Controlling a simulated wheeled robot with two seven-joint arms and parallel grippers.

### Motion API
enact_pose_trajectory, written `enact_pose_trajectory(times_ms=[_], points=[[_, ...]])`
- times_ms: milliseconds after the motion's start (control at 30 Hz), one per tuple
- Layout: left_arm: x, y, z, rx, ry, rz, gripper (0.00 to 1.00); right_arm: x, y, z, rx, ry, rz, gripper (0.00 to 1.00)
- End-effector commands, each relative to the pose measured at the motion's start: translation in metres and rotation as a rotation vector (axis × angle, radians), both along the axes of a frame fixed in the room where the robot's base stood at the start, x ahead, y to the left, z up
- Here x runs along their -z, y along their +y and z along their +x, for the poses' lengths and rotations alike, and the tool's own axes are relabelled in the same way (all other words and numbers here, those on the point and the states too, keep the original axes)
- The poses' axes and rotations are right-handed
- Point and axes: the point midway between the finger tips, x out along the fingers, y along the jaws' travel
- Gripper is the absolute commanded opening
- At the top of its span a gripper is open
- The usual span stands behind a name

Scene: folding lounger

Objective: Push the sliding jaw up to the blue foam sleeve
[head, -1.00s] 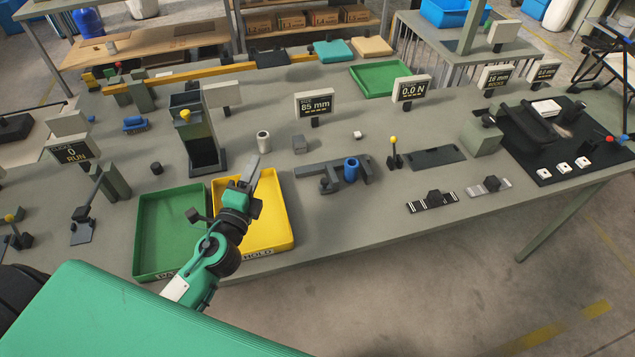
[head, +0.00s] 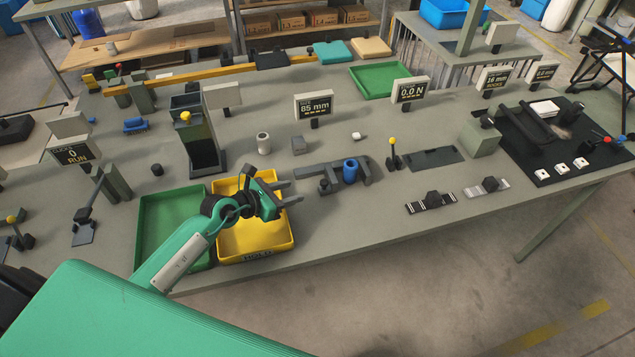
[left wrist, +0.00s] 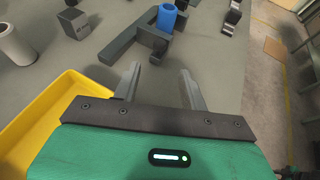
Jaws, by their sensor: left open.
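The blue foam sleeve (head: 350,170) stands upright at a dark grey vise-like fixture (head: 362,162) on the bench, under the 85 mm display. The sliding jaw (head: 326,183) appears to be the dark knobbed part at the fixture's left end, left of the sleeve with a gap between them. In the left wrist view the sleeve (left wrist: 166,17) is at the top, and the jaw's dark knob (left wrist: 159,47) is below it. My left gripper (head: 292,193) is open and empty, left of the fixture and over the yellow tray's right edge, its fingers pointing right. My right gripper is not in view.
The yellow tray (head: 284,236) and green tray (head: 150,255) lie below my left arm. A light cylinder (head: 263,143) and a grey block (head: 299,145) stand behind the gripper. A yellow-knobbed lever (head: 392,155) stands right of the fixture. Bare bench lies in front of the fixture.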

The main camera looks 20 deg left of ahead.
Motion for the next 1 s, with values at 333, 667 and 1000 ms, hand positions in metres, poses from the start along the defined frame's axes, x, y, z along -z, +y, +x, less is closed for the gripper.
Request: enact_pose_trajectory(times_ms=[333,667,1000], points=[[0.024,-0.036,0.054,-0.002,0.001,-0.005,0.43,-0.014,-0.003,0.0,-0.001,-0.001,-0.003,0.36],[0.039,-0.053,0.079,-0.001,0.001,-0.005,0.43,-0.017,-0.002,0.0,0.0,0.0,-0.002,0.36],[0.04,-0.054,0.081,-0.001,-0.001,-0.003,0.43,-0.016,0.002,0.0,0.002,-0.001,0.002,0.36]])
